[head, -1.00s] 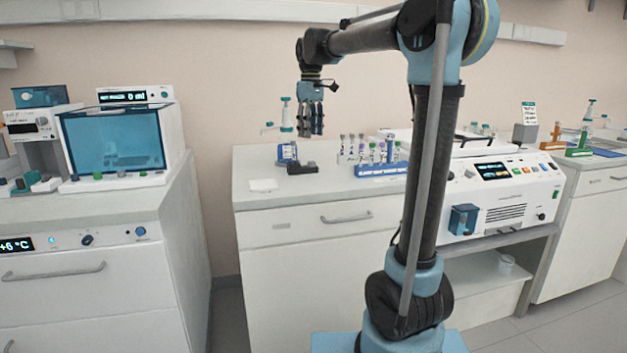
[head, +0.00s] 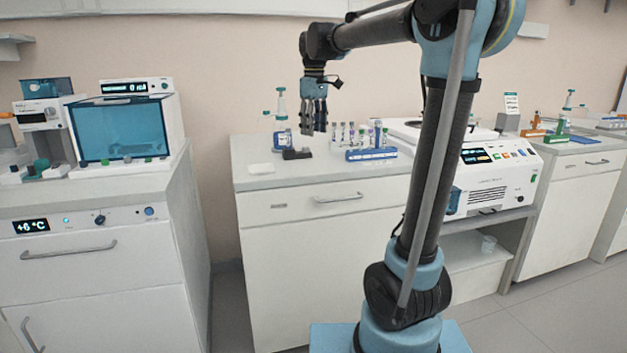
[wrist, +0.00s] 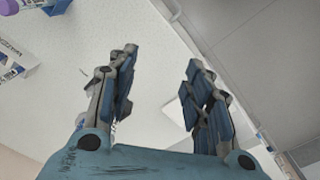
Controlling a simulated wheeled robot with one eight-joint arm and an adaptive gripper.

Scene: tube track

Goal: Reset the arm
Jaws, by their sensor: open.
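My gripper (head: 314,128) hangs pointing down above the middle bench in the head view, below my raised, bent arm. In the wrist view my gripper (wrist: 160,95) shows its two fingers apart, with nothing between them but the bench top below. It is open and empty. In the head view its fingertips are in front of the wall and the back of the bench, near a small black block (head: 297,154); the exact gap to the bench cannot be told.
A blue rack with tubes (head: 372,154) stands right of my gripper, and a blue-and-green dispenser (head: 281,125) left of it. A white instrument (head: 497,168) is further right. A glass-fronted cabinet (head: 121,131) stands on the left bench.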

